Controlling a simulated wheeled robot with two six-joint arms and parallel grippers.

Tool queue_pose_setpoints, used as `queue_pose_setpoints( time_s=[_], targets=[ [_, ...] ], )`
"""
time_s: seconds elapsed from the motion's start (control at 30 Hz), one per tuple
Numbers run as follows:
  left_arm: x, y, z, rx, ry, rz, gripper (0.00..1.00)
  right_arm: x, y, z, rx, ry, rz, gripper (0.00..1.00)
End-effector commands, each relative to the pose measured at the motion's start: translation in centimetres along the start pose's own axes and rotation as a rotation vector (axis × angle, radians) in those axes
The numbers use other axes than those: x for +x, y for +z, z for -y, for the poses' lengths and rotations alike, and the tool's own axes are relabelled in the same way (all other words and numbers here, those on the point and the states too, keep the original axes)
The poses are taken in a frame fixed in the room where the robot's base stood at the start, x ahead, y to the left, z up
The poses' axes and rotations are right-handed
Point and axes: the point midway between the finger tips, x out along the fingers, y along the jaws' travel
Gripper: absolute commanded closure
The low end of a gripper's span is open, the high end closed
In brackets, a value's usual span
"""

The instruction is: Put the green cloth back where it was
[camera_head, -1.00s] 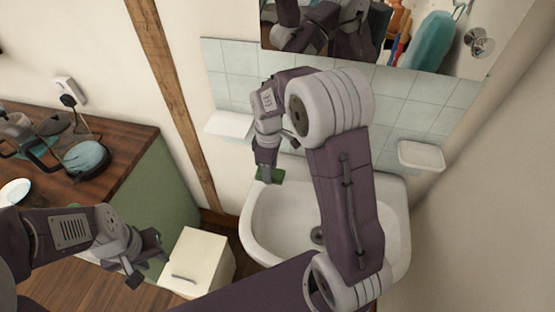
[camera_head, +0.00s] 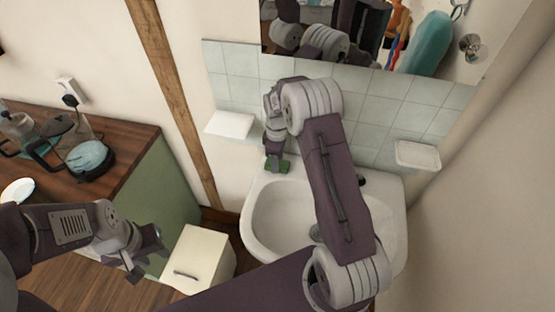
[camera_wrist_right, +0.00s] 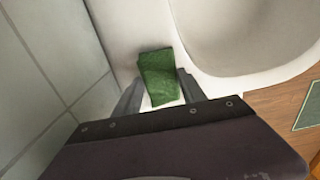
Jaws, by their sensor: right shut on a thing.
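The green cloth (camera_head: 285,166) is a small folded piece at the back left corner of the white washbasin (camera_head: 250,222). My right gripper (camera_head: 277,167) points down there and is shut on the cloth. In the right wrist view the cloth (camera_wrist_right: 156,72) sits between the two fingers of my right gripper (camera_wrist_right: 160,92), over the basin's white rim. I cannot tell whether the cloth touches the rim. My left gripper (camera_head: 148,256) is open and empty, low at the left above the white cabinet's near side.
A white shelf (camera_head: 229,124) and a soap dish (camera_head: 417,155) are on the tiled wall (camera_head: 400,118) beneath a mirror (camera_head: 420,40). A small white cabinet (camera_head: 205,255) stands left of the basin. A wooden counter (camera_head: 125,140) holds a kettle-like item (camera_head: 90,158).

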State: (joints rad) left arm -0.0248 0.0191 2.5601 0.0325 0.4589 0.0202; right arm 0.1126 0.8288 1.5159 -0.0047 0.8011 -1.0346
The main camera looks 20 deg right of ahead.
Motion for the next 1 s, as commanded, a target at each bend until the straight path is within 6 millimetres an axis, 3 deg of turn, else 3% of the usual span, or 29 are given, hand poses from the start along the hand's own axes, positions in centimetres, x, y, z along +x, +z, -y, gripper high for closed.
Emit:
queue_pose_setpoints(
  time_s=[0.3,0.33,0.4,0.73,1.0],
  targets=[
    [-0.1,0.0,0.0,0.000,0.000,0.000,0.64,0.6,0.0,-0.3,0.000,0.001,-0.001,0.84],
    [-0.2,0.0,0.0,0.000,0.000,0.000,0.64,0.5,0.0,-0.3,0.000,0.002,-0.001,0.43],
    [-0.2,0.0,0.0,0.000,0.000,0.000,0.64,0.5,0.0,-0.3,0.000,0.002,-0.001,0.30],
    [-0.3,0.0,0.0,0.000,0.000,0.000,0.64,0.0,0.0,-0.4,0.000,0.003,-0.002,0.30],
    [-0.2,0.0,0.0,0.000,0.000,0.000,0.64,-5.3,-0.1,-0.4,0.000,0.006,-0.003,0.30]
  ],
)
